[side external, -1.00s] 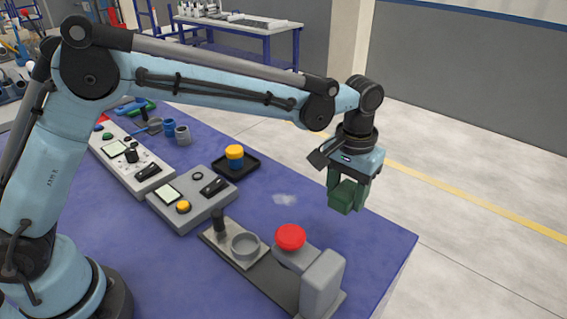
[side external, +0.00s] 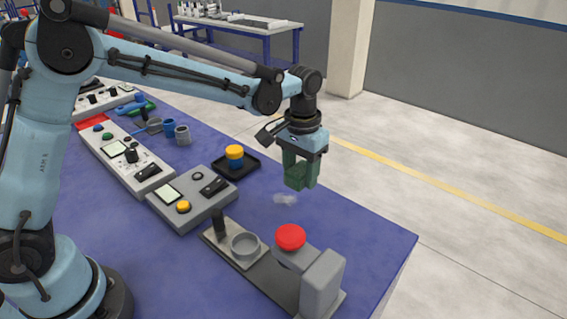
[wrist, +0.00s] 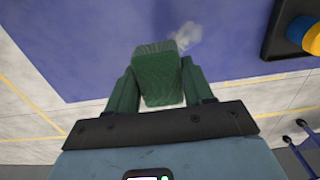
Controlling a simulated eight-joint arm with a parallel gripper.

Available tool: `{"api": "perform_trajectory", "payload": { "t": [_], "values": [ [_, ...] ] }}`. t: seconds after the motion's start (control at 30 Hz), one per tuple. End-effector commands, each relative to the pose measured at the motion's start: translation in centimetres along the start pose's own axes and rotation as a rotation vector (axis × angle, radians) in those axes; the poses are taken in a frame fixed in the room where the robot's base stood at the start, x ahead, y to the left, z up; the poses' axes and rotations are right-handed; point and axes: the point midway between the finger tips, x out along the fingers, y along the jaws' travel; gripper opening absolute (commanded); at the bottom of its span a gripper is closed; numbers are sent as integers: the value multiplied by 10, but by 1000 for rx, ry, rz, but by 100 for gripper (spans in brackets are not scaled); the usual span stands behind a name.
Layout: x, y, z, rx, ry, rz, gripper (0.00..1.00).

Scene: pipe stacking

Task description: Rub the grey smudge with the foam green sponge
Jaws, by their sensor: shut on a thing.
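My gripper (side external: 300,172) is shut on the green foam sponge (wrist: 158,78), which sits between its two green fingers. In the side view the sponge (side external: 297,176) hangs near the far edge of the blue table. The grey smudge (side external: 285,198) is a pale patch on the blue tabletop, just below and slightly left of the sponge in that view. The smudge also shows in the wrist view (wrist: 186,36), just beyond the sponge's upper right corner. The sponge appears above the table, but the exact gap is hard to tell.
A black tray (side external: 250,167) with a yellow and blue stack (side external: 235,157) stands left of the smudge. A grey fixture with a red button (side external: 290,237) stands in front. Grey control boxes (side external: 190,197) are further left. The blue tabletop around the smudge is clear.

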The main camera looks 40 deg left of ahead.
Motion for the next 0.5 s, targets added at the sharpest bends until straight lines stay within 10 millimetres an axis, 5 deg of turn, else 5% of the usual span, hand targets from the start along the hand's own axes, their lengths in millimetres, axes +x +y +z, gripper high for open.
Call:
{"api": "perform_trajectory", "payload": {
  "t": [0.5],
  "values": [
    [45, 1, 0, 0, 0, 0, 18]
  ]
}}
